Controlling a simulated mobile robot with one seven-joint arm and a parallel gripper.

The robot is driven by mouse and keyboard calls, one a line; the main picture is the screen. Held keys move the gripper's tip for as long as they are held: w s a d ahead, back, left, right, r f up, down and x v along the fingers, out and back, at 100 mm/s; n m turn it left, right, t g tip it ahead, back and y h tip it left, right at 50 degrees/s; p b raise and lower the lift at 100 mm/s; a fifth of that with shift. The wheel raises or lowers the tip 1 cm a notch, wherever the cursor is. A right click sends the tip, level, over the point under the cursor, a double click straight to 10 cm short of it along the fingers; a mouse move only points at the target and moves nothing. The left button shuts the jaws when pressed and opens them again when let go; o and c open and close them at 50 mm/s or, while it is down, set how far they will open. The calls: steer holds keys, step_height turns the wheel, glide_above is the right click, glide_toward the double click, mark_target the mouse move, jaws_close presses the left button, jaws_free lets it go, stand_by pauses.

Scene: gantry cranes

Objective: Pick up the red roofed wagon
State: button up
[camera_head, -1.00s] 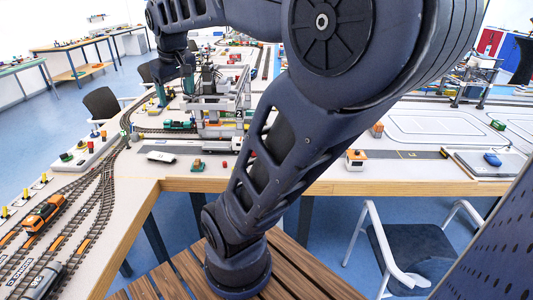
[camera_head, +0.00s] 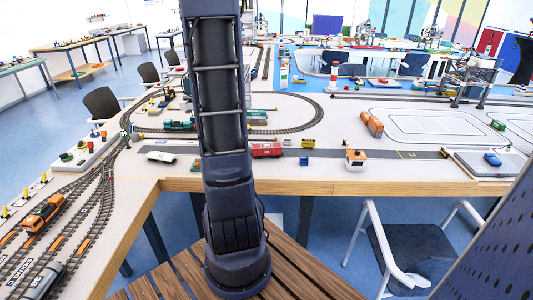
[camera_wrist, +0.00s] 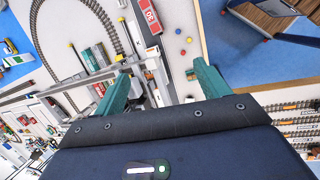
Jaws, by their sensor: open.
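A red wagon (camera_head: 266,150) stands on the grey strip near the table's front edge, just right of my arm in the head view. In the wrist view a long red body with white marks (camera_wrist: 150,17) lies at the top, beyond the fingertips; I cannot tell for sure that it is the same wagon. My gripper (camera_wrist: 160,83) shows two teal fingers spread wide with nothing held between them. It is high above the table and outside the head view.
A small orange-roofed vehicle (camera_head: 355,159), a blue block (camera_head: 305,160) and orange wagons (camera_head: 371,124) stand to the right. A white vehicle (camera_head: 161,156) is at left. A curved track (camera_head: 300,105) lies behind. A tall crane (camera_head: 470,75) stands at the right back.

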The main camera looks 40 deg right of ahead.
steer(key=d+f+n+g, duration=0.1)
steer(key=d+f, duration=0.2)
steer(key=d, duration=0.6)
steer(key=d+f+n+g, duration=0.1)
steer(key=d+f+n, duration=0.15)
steer(key=d, duration=0.65)
glide_toward(266, 145)
steer(key=shift+m, duration=0.35)
steer(key=x, duration=0.5)
steer(key=shift+a+f, duration=0.1)
steer(key=shift+x, duration=3.8)
steer(key=shift+s+f, duration=0.1)
steer(key=shift+f, duration=0.15)
steer(key=c, duration=1.2)
steer(key=shift+r, duration=0.1)
